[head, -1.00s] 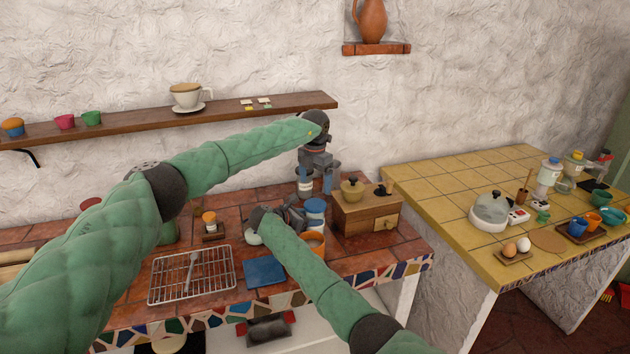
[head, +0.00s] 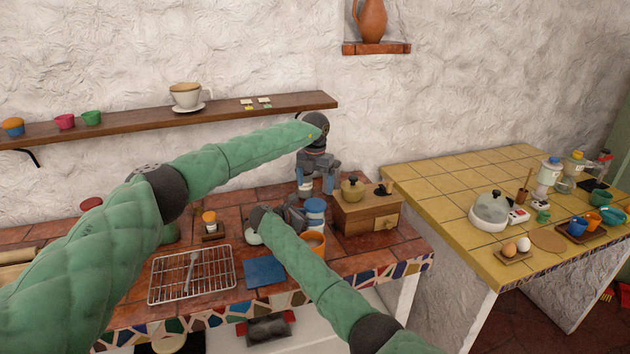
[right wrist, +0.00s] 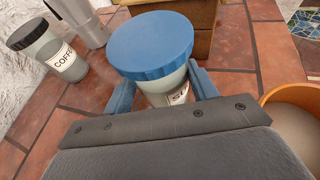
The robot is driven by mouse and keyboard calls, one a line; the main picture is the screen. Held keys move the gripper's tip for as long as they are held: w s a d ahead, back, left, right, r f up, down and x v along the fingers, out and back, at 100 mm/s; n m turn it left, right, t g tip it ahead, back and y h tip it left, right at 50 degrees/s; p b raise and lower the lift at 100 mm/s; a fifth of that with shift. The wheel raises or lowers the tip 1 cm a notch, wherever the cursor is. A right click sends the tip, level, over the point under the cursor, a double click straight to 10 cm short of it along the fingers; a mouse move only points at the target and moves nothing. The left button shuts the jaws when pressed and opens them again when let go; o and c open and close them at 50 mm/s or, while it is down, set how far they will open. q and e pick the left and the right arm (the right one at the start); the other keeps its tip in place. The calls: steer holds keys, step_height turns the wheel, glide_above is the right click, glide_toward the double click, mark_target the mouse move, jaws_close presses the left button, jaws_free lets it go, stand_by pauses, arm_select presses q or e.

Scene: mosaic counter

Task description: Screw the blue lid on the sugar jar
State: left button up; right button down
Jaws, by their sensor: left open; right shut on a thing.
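The sugar jar (right wrist: 172,95), pale with a partly hidden label, stands upright between the fingers of my right gripper (right wrist: 163,92), which is shut on it. The blue lid (right wrist: 150,45) sits on top of the jar and looks about level; I cannot tell how tight it is. In the head view the blue lid (head: 315,205) shows beside my right gripper (head: 298,218), with the jar's body mostly hidden. My left gripper (head: 318,188) is open, pointing down above and just behind the lid, apart from it as far as I can tell.
A coffee jar (right wrist: 50,52) with a dark lid and a metal pot (right wrist: 82,20) stand left of the sugar jar in the wrist view. An orange bowl (right wrist: 295,110) is close on the right.

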mark_target(315, 204)
arm_select(q)
steer(key=shift+f, duration=3.55)
steer(key=c, duration=1)
steer(key=o, duration=1.1)
steer(key=shift+o, duration=0.2)
steer(key=shift+r, duration=0.1)
step_height(315, 204, up, 12)
